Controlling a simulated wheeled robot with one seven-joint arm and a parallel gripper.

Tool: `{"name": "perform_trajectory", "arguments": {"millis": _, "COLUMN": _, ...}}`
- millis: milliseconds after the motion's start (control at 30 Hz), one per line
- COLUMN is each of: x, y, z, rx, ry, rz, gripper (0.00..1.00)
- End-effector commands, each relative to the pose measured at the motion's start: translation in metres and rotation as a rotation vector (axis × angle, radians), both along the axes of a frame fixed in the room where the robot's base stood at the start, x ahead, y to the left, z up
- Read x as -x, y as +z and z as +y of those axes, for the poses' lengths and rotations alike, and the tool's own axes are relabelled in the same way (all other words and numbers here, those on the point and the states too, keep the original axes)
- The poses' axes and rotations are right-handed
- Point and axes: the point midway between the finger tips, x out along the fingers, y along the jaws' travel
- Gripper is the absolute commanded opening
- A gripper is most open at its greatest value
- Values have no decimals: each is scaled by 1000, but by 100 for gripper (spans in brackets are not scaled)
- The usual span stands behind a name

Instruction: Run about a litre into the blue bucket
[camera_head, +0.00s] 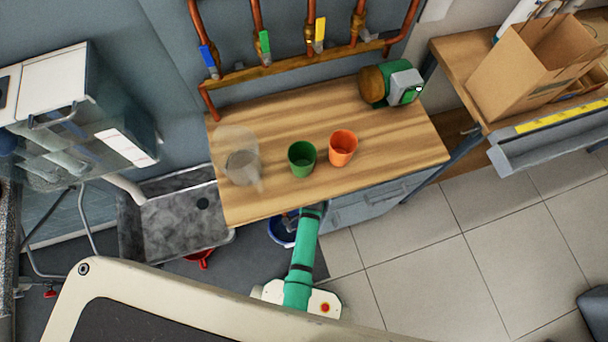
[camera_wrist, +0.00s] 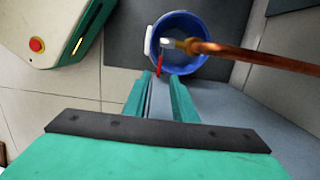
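The blue bucket (camera_wrist: 196,22) stands on the dark mat in the wrist view, its mouth facing up. In the head view the bucket (camera_head: 277,235) is below the bench front, partly hidden by my arm. A copper pipe (camera_wrist: 255,56) reaches over the bucket and ends in a metal tap (camera_wrist: 180,44) above its mouth. A thin red lever (camera_wrist: 160,61) hangs at the tap. My gripper (camera_wrist: 160,77) is open, its green fingers apart, with the lever just beyond the fingertips. I cannot tell whether they touch. No water stream shows; the bucket's water level cannot be read.
The wooden bench (camera_head: 400,145) holds a clear jug (camera_head: 240,160), a green cup (camera_head: 302,160), an orange cup (camera_head: 343,148) and a green pump (camera_head: 392,84). Pipes with blue, green and yellow levers run behind. A grey sink (camera_head: 170,222) is left.

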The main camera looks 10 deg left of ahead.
Motion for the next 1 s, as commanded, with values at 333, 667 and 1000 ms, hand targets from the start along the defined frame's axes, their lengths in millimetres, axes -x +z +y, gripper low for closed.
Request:
{"name": "perform_trajectory", "arguments": {"millis": 333, "x": -1, "y": 30, "z": -1, "rx": 0, "ry": 5, "rz": 0, "gripper": 25}}
{"name": "perform_trajectory", "arguments": {"millis": 667, "x": -1, "y": 31, "z": -2, "rx": 0, "ry": 6, "rz": -1, "gripper": 8}}
{"name": "perform_trajectory", "arguments": {"millis": 1000, "x": 28, "y": 36, "z": 7, "rx": -14, "ry": 110, "rz": -194, "gripper": 0}}
